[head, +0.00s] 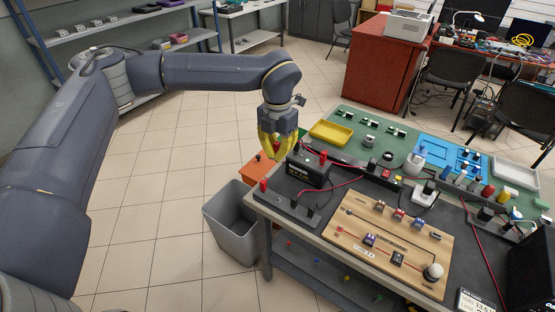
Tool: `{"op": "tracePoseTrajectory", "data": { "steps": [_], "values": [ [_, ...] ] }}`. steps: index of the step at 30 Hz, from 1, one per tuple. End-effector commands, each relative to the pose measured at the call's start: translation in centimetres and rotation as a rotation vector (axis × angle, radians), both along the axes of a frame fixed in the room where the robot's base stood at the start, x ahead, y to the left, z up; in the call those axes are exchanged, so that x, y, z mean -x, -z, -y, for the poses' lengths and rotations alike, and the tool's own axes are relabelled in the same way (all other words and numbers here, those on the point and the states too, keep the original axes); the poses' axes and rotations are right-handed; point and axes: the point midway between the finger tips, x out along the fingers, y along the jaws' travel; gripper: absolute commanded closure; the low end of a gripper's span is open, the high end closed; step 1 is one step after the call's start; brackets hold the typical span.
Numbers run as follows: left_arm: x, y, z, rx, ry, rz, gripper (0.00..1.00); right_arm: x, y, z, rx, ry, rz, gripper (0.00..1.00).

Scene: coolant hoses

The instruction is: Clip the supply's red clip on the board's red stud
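My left gripper (276,155), with yellow fingers, points down above the left end of the workbench, just left of and behind a black box (308,170) that looks like the supply. Its fingertips lie close together in this view, and I cannot tell if they are shut or hold anything. A red clip-like piece (323,156) shows at the box's top right. Another red piece (264,185) stands on a dark strip at the bench's left corner. The wooden board (350,252) lies in front of the box; its studs are too small to tell apart by colour. My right gripper is out of view.
A grey bin (233,225) stands on the floor left of the workbench. An orange box (256,168) is beside the gripper. Red cables cross the bench top.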

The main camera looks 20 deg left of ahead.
Motion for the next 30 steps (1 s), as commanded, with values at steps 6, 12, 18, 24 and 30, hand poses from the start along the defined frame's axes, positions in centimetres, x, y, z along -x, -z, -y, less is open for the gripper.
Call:
{"op": "tracePoseTrajectory", "data": {
  "steps": [6, 12, 18, 24, 30],
  "values": [
    [0.0, -1.0, 0.0, 0.000, 0.000, 0.001, 1.00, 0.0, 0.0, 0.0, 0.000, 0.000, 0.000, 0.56],
    [0.0, -1.8, 0.0, 0.000, 0.000, 0.000, 1.00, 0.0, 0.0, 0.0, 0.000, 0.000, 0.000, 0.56],
    [0.0, -2.7, 0.0, 0.001, -0.001, 0.002, 1.00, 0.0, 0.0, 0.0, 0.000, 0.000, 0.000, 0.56],
    [0.0, -3.1, 0.0, 0.000, 0.000, 0.000, 1.00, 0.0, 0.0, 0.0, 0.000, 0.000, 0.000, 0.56],
    [0.0, -3.1, 0.0, 0.000, 0.000, 0.000, 1.00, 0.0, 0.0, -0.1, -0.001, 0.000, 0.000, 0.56]
  ]
}}
